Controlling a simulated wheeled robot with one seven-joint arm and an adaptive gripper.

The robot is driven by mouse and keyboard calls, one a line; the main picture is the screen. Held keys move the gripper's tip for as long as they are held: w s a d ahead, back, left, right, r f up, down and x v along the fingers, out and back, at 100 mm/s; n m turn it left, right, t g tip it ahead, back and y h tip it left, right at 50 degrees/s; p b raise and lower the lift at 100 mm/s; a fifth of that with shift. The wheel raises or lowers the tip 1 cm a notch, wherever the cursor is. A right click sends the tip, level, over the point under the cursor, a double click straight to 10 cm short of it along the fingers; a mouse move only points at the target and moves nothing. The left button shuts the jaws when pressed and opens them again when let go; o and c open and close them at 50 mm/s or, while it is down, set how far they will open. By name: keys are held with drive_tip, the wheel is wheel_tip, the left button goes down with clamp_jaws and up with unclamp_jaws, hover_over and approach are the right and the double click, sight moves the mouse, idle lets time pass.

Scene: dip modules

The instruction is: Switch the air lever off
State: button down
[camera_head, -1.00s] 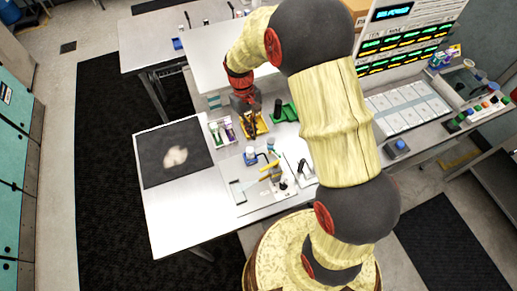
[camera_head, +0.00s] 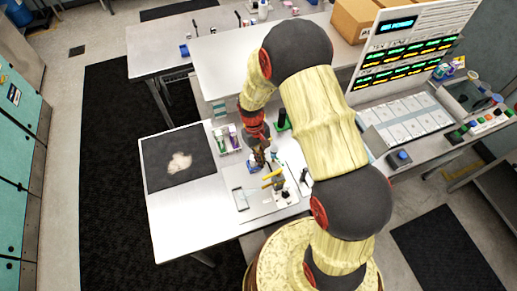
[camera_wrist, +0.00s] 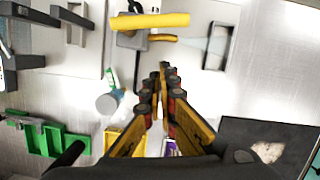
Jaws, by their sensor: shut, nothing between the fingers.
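A yellow bar-shaped handle (camera_head: 272,175), which looks like the air lever, sits on a small fixture on the pale board (camera_head: 258,203). In the wrist view a long yellow bar (camera_wrist: 150,21) lies across the top, with a shorter yellow piece (camera_wrist: 163,38) just below it, by a grey block (camera_wrist: 130,40). I cannot tell which yellow piece is the lever or how it is set. My gripper (camera_head: 264,162) is shut and empty. In the wrist view its fingertips (camera_wrist: 162,72) are together, below the yellow pieces in the picture and apparently apart from them.
A bottle with a grey-blue cap (camera_wrist: 109,103) stands left of my fingers. A green rack (camera_wrist: 50,138) is lower left, and a yellow tray (camera_wrist: 120,140) is partly behind my gripper. A dark mat (camera_head: 160,150) with a pale patch covers the table's left part.

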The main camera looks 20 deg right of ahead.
sight(272, 174)
drive_tip(key=shift+s+d+r+p, duration=0.2)
drive_tip(key=shift+s+r, duration=0.1)
drive_tip(key=shift+s, duration=0.5)
drive_tip(key=shift+s+d+r+p, duration=0.1)
drive_tip(key=shift+s+r+p, duration=0.15)
drive_tip(key=shift+s, duration=0.5)
drive_tip(key=shift+s, duration=0.1)
